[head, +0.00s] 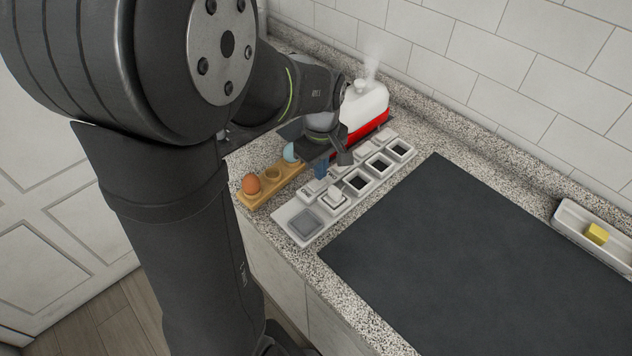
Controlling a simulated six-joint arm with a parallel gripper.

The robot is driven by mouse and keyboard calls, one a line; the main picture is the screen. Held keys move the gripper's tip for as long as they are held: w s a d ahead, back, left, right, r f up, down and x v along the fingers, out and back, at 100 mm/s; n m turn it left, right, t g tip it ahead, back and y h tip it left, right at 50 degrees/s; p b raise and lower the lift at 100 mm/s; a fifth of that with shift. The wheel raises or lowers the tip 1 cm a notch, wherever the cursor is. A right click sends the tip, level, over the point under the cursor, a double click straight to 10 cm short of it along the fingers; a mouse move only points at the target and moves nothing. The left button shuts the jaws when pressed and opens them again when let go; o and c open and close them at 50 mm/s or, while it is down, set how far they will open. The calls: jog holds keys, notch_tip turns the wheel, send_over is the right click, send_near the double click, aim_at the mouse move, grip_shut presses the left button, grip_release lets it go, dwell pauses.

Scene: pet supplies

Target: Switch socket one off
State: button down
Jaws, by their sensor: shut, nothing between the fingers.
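A pale socket strip (288,224) runs diagonally across the counter in the head view. It has a row of square sockets, several dark inside, with small rockers along its left side. A white raised block (334,198) sits in one socket near the front end, beside a larger grey square (304,224). No number is readable, so I cannot tell which is socket one. My gripper (320,169) is shut and points down at the strip's left side, near the rockers. Whether it touches a rocker is unclear. My wrist hides part of the strip's left side.
A wooden egg holder (262,196) with a brown egg (251,184) and a pale blue egg (291,152) stands left of the strip. A steaming white and red device (365,108) is behind. A dark mat (490,250) and a white tray (570,222) with a yellow block (597,233) lie right.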

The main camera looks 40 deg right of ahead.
notch_tip(320, 180, up, 6)
jog(key=shift+f, duration=0.25)
dwell(0.4)
notch_tip(320, 180, down, 7)
jog(key=shift+f, duration=0.1)
dwell(0.5)
jog(key=shift+r, duration=0.2)
jog(key=a+r, duration=0.2)
jog(key=r, duration=0.6)
jog(key=a+r+h, duration=0.1)
jog(key=r, duration=0.7)
jog(key=shift+a+r, duration=0.3)
jog(key=shift+a, duration=0.05)
